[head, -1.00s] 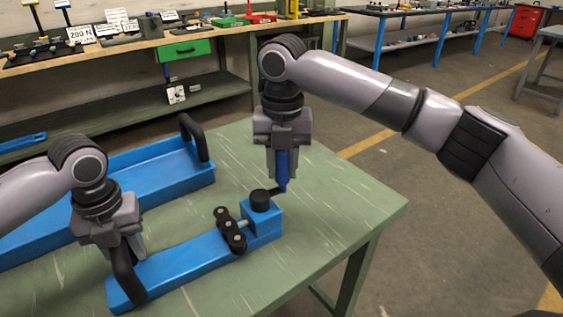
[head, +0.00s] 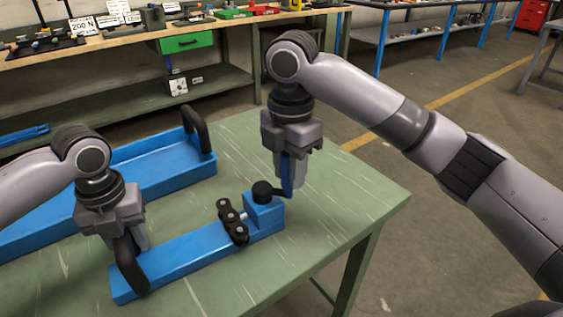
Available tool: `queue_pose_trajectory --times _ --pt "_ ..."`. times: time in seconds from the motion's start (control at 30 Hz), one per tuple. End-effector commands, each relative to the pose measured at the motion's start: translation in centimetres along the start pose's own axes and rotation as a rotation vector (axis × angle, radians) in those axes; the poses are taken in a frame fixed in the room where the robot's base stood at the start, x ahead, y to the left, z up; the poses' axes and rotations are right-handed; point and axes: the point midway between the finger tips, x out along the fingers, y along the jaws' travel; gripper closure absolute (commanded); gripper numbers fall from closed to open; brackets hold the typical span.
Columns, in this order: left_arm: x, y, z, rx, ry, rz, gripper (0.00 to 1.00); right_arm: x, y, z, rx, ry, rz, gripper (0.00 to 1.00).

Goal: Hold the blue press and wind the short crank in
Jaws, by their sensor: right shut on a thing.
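The blue press (head: 190,252) lies on the green table as a long bar. It has a raised block (head: 264,212) at its right end and a black loop handle (head: 130,268) at its left end. My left gripper (head: 128,240) is down at that handle; its fingers are partly hidden, so its grip is unclear. The short crank (head: 276,192) is a black arm on a round black hub on top of the block. My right gripper (head: 290,182) points down and is shut on the crank's upright blue grip (head: 287,172).
A blue tray (head: 165,165) with a black handle (head: 195,130) lies behind the press. The table's right side (head: 350,190) is clear. A workbench (head: 130,50) with small items stands behind.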

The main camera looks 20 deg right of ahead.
Motion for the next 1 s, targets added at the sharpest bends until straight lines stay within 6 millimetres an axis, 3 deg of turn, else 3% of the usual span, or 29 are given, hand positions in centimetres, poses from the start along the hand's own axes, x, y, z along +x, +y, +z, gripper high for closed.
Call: queue_pose_trajectory --times 1.0 --pt "-0.1 -0.4 -0.1 0.01 -0.003 -0.007 1.0 -0.2 -0.5 -5.1 0.957 0.01 0.004 1.0"
